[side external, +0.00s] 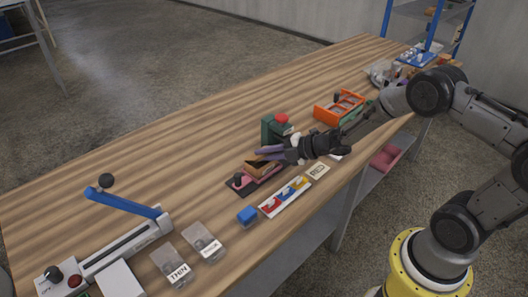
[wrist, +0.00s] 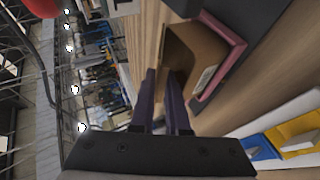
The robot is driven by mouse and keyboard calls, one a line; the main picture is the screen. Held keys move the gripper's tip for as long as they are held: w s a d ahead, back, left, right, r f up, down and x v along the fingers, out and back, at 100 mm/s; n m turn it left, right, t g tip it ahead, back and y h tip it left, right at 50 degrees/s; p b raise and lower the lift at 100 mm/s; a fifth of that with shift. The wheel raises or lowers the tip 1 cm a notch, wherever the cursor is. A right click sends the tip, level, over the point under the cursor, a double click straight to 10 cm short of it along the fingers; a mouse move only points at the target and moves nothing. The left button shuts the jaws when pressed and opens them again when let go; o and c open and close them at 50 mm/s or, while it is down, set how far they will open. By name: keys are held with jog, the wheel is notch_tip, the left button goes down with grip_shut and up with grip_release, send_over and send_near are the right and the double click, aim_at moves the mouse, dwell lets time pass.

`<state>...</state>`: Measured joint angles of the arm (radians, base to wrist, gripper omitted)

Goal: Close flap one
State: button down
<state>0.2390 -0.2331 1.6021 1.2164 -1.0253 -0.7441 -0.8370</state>
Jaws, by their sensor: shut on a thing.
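A small brown cardboard box (side external: 263,168) sits in a pink holder on a dark base, near the middle of the bench. In the wrist view the box (wrist: 196,52) stands just beyond and right of my fingers, with a pale label on one side. My gripper (side external: 262,153) reaches in from the right, just above the box. In the wrist view its two purple fingers (wrist: 160,75) are close together at the box's near left edge. A brown flap edge seems to lie between the fingertips, mostly hidden. I cannot tell which flap is flap one.
A dark green device with a red top (side external: 278,126) stands right behind the gripper. A white tray with coloured parts (side external: 286,196) and a blue cube (side external: 248,215) lie in front. An orange rack (side external: 338,108) stands farther back. The bench's left back is clear.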

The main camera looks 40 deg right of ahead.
jog(key=shift+s+f+t, duration=0.15)
jog(key=shift+f+t, duration=0.15)
jog(key=shift+t, duration=0.4)
jog(key=c, duration=1.1)
grip_release()
jog(key=shift+o, duration=0.2)
jog(key=shift+f, duration=0.1)
